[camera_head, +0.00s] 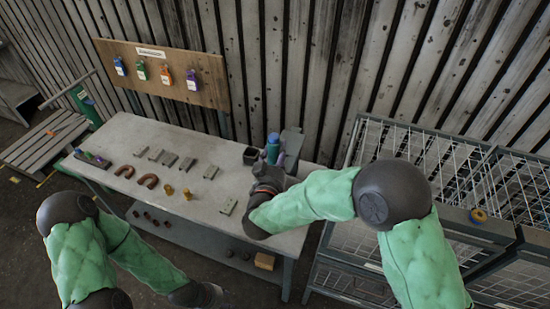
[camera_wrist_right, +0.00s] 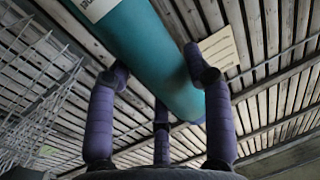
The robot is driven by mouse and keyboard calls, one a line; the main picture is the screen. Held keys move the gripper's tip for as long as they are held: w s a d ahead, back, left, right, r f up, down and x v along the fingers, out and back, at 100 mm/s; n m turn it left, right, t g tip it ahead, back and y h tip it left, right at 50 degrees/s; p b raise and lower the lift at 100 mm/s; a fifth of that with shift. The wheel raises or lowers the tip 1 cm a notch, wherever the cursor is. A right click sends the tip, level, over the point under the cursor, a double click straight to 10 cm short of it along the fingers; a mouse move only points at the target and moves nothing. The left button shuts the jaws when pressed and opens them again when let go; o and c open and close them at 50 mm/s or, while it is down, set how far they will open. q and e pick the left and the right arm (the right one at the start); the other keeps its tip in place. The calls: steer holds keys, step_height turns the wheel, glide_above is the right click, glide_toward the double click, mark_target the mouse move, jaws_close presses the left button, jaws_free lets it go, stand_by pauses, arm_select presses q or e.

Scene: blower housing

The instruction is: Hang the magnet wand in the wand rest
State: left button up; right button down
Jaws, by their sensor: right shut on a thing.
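A teal cylinder with a pale label, apparently the magnet wand (camera_head: 273,146), stands up at the right back of the workbench in the head view. My right gripper (camera_head: 279,166) is at it, and the forearm hides most of the fingers. In the right wrist view the purple fingers (camera_wrist_right: 165,95) are closed around the teal cylinder (camera_wrist_right: 150,50), which runs diagonally. Its lower end is hidden in the head view. A grey upright piece (camera_head: 292,142) beside it may be the wand rest; I cannot tell. My left gripper (camera_head: 200,294) is low in front of the bench, its fingers unclear.
The workbench (camera_head: 215,208) holds red horseshoe magnets (camera_head: 147,180), several grey blocks (camera_head: 169,159), brass pieces (camera_head: 169,190) and a dark open box (camera_head: 250,156). A board with coloured tags (camera_head: 208,85) stands behind. Wire cages (camera_head: 400,140) stand to the right.

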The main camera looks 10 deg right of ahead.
steer(key=d+b+x, duration=0.1)
steer(key=x, duration=0.5)
steer(key=shift+s, duration=0.2)
stand_by(0.4)
steer(key=shift+f, duration=0.15)
steer(key=shift+c, duration=2.1)
jaws_free()
steer(key=shift+f, duration=0.1)
